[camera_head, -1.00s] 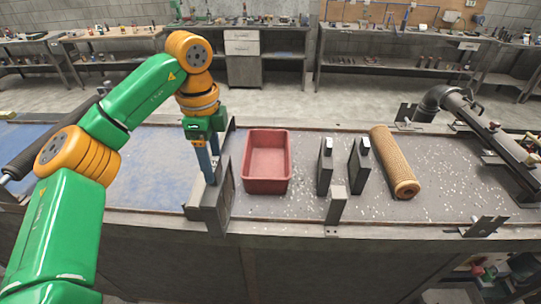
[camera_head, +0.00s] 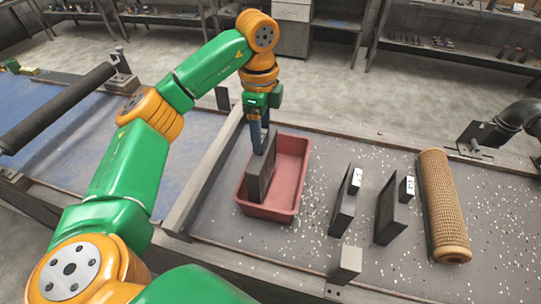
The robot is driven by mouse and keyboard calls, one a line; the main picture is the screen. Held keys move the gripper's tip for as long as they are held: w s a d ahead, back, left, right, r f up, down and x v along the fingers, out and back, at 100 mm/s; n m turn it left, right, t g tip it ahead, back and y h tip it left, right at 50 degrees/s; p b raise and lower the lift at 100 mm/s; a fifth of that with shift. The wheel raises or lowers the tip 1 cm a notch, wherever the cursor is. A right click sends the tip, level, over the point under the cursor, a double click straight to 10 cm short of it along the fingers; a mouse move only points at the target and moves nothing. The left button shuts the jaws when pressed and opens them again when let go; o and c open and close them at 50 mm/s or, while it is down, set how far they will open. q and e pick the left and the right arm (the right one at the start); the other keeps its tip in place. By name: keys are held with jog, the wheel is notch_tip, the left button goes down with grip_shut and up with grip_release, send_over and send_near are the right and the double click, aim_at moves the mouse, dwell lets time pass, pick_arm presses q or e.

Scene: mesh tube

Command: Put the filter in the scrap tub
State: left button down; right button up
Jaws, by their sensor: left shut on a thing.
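The red scrap tub (camera_head: 291,172) stands on the grey bench top, left of the middle of the view. My left gripper (camera_head: 261,148) points down over the tub's left half, shut on the upper end of a dark rectangular panel, which I take as the filter (camera_head: 262,176). The panel is upright and slightly tilted. Its lower part overlaps the tub's left side and interior. I cannot tell whether it touches the tub's floor or wall. My right gripper is not in view.
Two dark upright plates with pale tags (camera_head: 344,205) (camera_head: 392,210) stand right of the tub. A tan mesh tube (camera_head: 443,205) lies farther right. A grey ledge (camera_head: 205,185) runs along the tub's left. A dark roller (camera_head: 55,110) lies at the left.

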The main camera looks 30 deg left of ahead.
pick_arm(q)
jog(key=f, duration=0.1)
jog(key=s+f+p, duration=0.1)
jog(key=f, duration=0.1)
jog(key=shift+s+a, duration=0.1)
jog(key=shift+s, duration=0.1)
jog(key=shift+w+a+f, duration=0.1)
jog(key=shift+w+f, duration=0.55)
jog(key=shift+f, duration=0.25)
jog(key=shift+w+f, duration=0.1)
jog(key=shift+w, duration=0.1)
jog(key=shift+c, duration=1.4)
grip_release()
jog(key=shift+o, duration=0.9)
jog(key=shift+s, duration=0.15)
jog(key=shift+s+r, duration=0.2)
jog(key=shift+w+r, duration=0.15)
jog(key=shift+r, duration=0.05)
notch_tip(320, 180, up, 3)
jog(key=shift+w+r+b, duration=0.15)
jog(key=shift+r+b, duration=0.05)
jog(key=shift+b, duration=0.4)
jog(key=r+p, duration=0.1)
jog(key=r, duration=0.7)
jog(key=shift+s+r, duration=0.1)
jog(key=shift+s, duration=0.1)
jog(key=shift+w, duration=0.1)
